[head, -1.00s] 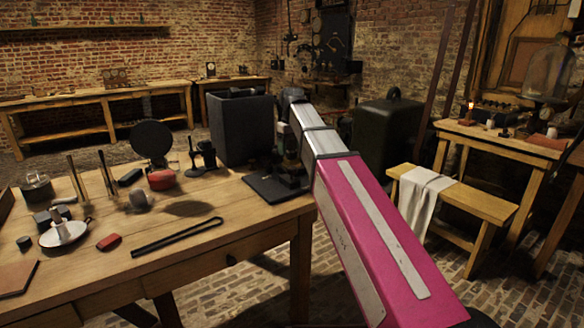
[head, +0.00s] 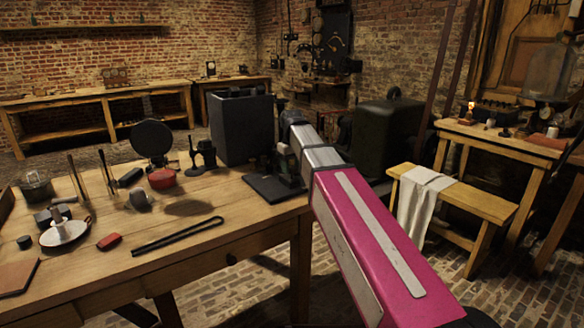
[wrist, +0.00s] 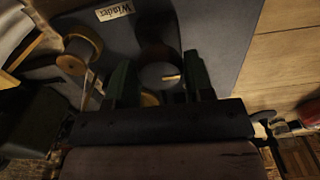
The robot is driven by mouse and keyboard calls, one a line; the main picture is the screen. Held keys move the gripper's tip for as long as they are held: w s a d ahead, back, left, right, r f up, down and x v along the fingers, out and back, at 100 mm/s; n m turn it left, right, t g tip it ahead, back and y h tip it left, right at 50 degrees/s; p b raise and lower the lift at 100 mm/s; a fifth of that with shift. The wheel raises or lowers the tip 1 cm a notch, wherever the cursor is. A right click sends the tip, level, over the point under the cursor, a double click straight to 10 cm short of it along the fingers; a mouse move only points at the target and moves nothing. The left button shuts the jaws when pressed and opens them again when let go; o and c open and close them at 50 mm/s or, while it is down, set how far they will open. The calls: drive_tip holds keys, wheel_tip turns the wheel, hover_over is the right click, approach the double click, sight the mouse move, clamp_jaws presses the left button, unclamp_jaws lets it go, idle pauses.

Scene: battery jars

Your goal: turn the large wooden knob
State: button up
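In the wrist view, a dark round knob (wrist: 160,76) with a pale mark lies between the two greenish fingers of my gripper (wrist: 160,88). It looks like the large wooden knob, but the light is too dim to be sure of its material. The fingers stand apart, one on each side of it; whether they touch it is hard to see. The knob is on a dark base (wrist: 228,40) with a "Winder" label (wrist: 115,11). In the head view the same black base (head: 268,189) sits at the table's right end, under my arm's end, which hides the knob.
A wooden spool-like part (wrist: 72,64) stands left of the knob in the wrist view. On the table (head: 215,250), a tall grey box (head: 240,130) stands behind the base, and black tongs (head: 180,236) lie in front. A green-black case (head: 388,138) is beyond my arm.

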sight(292, 167)
drive_tip(key=c, duration=0.4)
drive_tip(key=shift+o, duration=0.2)
drive_tip(key=shift+m, duration=1.6)
drive_tip(key=o, duration=0.9)
drive_tip(key=shift+r, duration=0.1)
wheel_tip(292, 167, up, 11)
drive_tip(key=shift+f, duration=0.15)
